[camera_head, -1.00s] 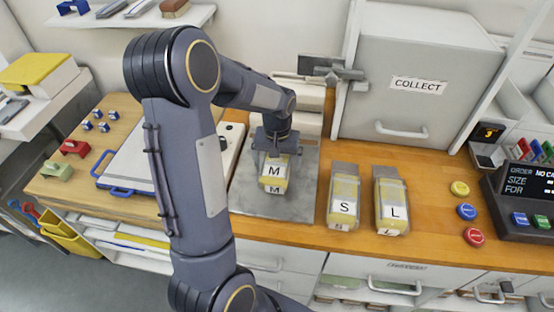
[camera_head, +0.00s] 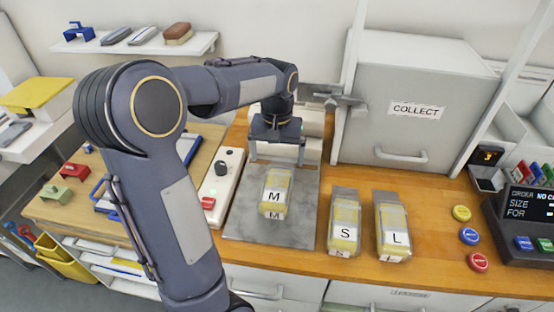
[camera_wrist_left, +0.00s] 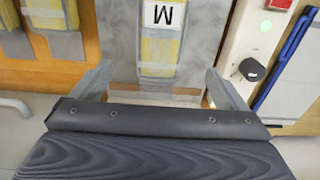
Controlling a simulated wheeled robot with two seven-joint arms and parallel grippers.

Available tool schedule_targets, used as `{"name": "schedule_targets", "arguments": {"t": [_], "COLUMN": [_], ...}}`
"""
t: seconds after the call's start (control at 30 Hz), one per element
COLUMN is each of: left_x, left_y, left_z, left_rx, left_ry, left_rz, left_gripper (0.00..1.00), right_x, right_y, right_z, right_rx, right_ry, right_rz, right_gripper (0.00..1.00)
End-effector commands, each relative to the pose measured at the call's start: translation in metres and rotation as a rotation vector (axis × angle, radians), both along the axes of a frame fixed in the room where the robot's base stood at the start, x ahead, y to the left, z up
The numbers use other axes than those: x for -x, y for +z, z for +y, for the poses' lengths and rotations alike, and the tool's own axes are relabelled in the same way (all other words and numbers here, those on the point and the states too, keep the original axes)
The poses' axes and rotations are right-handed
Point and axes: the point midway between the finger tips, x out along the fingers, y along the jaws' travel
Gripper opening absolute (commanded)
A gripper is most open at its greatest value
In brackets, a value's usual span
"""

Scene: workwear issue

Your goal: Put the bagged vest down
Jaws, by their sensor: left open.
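The bagged vest (camera_head: 276,188), yellow in a clear bag with an M label, lies on the grey metal plate (camera_head: 244,226) on the wooden counter. It also shows in the left wrist view (camera_wrist_left: 160,50), with its label upside down. My left gripper (camera_head: 276,160) is open and empty above and behind the vest, apart from it. In the left wrist view its two fingers (camera_wrist_left: 160,90) stand wide apart, one on each side of the vest's near end. My right gripper is not in view.
Bagged vests S (camera_head: 344,215) and L (camera_head: 392,225) lie to the right of the plate. A white strip with a black knob (camera_head: 221,168) is to the left. The grey COLLECT box (camera_head: 410,130) stands behind, closed. Coloured buttons (camera_head: 468,236) are at the right.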

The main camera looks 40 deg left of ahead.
Motion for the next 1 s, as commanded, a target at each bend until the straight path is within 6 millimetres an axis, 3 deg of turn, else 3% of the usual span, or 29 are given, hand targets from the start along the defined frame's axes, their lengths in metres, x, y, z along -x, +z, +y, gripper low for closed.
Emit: {"name": "schedule_targets", "arguments": {"t": [0.17,0.33,0.5,0.6,0.8,1.0], "left_x": [0.026,0.084,0.140,0.163,0.184,0.186], "left_y": [0.016,0.031,0.027,0.018,0.005,0.004], "left_z": [-0.018,-0.062,-0.107,-0.127,-0.147,-0.148], "left_rx": [0.055,0.152,0.214,0.228,0.237,0.238], "left_ry": [-0.046,-0.152,-0.256,-0.300,-0.341,-0.345], "left_rz": [-0.072,-0.235,-0.399,-0.472,-0.544,-0.550], "left_gripper": [0.95,0.95,0.95,0.95,0.95,0.95], "right_x": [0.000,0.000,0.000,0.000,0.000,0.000], "right_y": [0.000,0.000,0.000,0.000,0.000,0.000], "right_z": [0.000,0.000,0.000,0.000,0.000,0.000], "right_rx": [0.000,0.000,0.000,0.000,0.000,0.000], "right_ry": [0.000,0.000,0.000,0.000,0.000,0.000], "right_rz": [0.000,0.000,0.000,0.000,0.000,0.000], "right_gripper": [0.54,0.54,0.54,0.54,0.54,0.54]}}
